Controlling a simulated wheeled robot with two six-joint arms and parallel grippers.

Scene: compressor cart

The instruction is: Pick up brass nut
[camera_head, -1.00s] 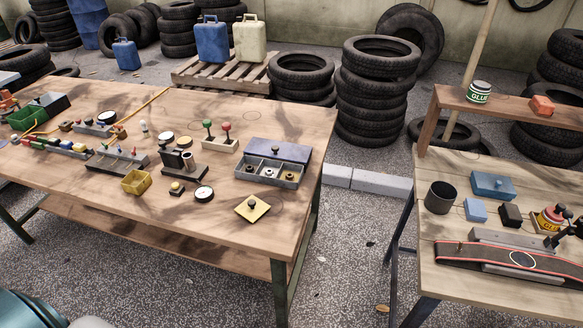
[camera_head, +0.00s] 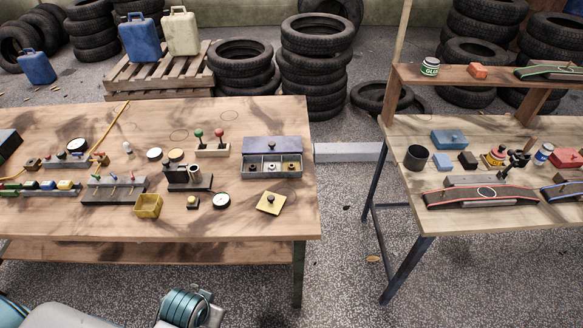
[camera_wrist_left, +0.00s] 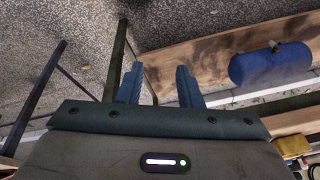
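A grey sorting tray (camera_head: 272,176) with a raised blue-grey lid stands near the right end of the left table. Its three compartments each hold a small part. The one in the right compartment looks yellowish, perhaps the brass nut (camera_head: 291,167); it is too small to be sure. My left gripper (camera_wrist_left: 161,84) shows in the left wrist view with its two blue fingers apart and nothing between them. It is away from the tray, which I cannot make out in that view. My right gripper is not in view.
A floor gap separates the left table from the right bench (camera_head: 400,130). A blue tank (camera_wrist_left: 272,63) shows in the wrist view.

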